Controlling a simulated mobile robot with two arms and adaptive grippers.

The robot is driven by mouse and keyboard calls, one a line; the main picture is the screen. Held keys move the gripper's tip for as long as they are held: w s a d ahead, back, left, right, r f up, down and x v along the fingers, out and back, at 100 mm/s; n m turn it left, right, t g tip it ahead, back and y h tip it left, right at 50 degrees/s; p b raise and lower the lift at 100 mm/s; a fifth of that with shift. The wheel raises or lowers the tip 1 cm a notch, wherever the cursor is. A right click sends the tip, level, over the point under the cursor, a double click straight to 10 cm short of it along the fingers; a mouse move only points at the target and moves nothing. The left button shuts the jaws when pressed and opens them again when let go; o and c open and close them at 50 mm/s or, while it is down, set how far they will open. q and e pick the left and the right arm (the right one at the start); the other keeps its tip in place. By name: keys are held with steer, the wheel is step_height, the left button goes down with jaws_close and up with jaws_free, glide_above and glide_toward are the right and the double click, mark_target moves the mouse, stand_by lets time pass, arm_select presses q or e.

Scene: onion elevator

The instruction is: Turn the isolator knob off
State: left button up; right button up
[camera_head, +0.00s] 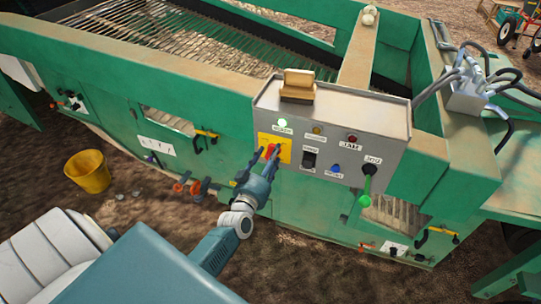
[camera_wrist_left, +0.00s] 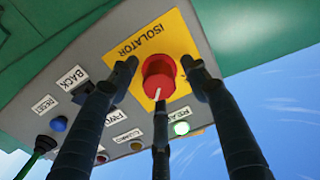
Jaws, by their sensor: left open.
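The red isolator knob (camera_wrist_left: 158,72) sits on a yellow plate (camera_wrist_left: 176,50) marked ISOLATOR, with a white pointer line on the knob. The yellow plate also shows in the head view (camera_head: 284,143) at the left of the grey control box (camera_head: 385,158). My left gripper (camera_head: 266,156) is open in front of the knob. In the left wrist view, two fingers lie to either side of the knob and a third lies below it. I cannot tell whether any finger touches it. My right gripper is not in view.
A green lamp (camera_head: 282,123) glows above the plate. A black switch (camera_head: 309,158), a blue button (camera_head: 335,168) and a green-handled lever (camera_head: 366,186) are to the right. A wooden block (camera_head: 298,84) sits on the box. A yellow bucket (camera_head: 87,172) stands left.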

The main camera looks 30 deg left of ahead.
arm_select(q)
steer(key=shift+w, duration=0.1)
steer(key=c, duration=1.1)
steer(key=shift+n, duration=0.3)
steer(key=shift+c, duration=0.2)
steer(key=n, duration=0.3)
steer(key=shift+n+b, duration=0.3)
steer(key=n, duration=0.4)
steer(key=shift+n+b, duration=0.3)
steer(key=shift+b, duration=0.1)
steer(key=n+b, duration=0.1)
steer(key=n, duration=0.4)
steer(key=shift+a+n+b, duration=0.1)
steer(key=shift+n+b, duration=0.55)
steer(key=shift+n, duration=1.55)
